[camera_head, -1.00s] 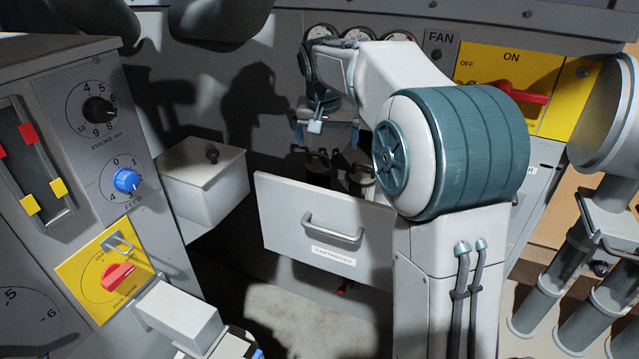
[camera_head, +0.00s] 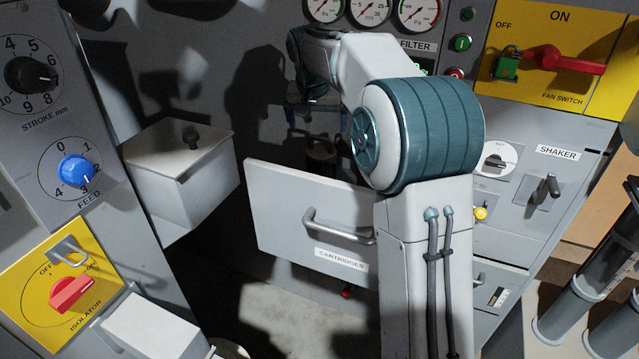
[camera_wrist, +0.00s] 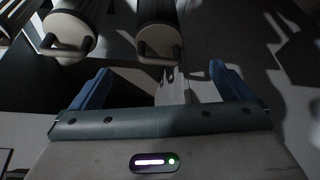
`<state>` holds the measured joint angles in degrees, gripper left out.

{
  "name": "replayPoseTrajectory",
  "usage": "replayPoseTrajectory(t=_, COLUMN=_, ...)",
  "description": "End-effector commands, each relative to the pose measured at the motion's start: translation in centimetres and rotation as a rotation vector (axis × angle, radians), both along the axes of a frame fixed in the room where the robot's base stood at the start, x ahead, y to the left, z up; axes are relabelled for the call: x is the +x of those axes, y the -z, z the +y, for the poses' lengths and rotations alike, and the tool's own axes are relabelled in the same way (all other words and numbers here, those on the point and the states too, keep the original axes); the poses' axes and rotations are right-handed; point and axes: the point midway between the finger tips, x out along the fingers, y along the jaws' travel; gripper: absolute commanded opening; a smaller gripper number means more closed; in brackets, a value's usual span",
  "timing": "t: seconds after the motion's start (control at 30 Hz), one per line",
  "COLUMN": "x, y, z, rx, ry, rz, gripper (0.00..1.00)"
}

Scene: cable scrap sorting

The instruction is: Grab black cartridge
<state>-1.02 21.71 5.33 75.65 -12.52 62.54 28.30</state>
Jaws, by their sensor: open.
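The open drawer (camera_head: 290,215), labelled CARTRIDGES, holds the cartridges. In the head view a dark cartridge (camera_head: 321,150) shows in shadow behind the drawer front, partly hidden by my arm. In the wrist view two cylinders with pale ends and dark loop handles lie ahead: a left cartridge (camera_wrist: 72,22) and a right cartridge (camera_wrist: 157,14). Shadow keeps me from telling which is black. My gripper (camera_head: 316,112) is above the drawer. Its blue fingers are apart and empty in the wrist view (camera_wrist: 159,68), short of the right cartridge's handle.
A grey lidded box (camera_head: 180,175) stands left of the drawer. The left panel carries a red isolator switch (camera_head: 70,294). A yellow fan switch panel (camera_head: 560,65) and a shaker panel (camera_head: 545,190) are on the right. Gauges (camera_head: 370,10) line the wall above.

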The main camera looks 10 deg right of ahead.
Motion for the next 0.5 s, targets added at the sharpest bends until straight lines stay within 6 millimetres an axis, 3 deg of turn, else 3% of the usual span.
replayPoseTrajectory(t=0.5, x=2.8, y=7.6, z=-1.0, rx=-0.001, ry=-0.001, rz=0.002, gripper=0.99)
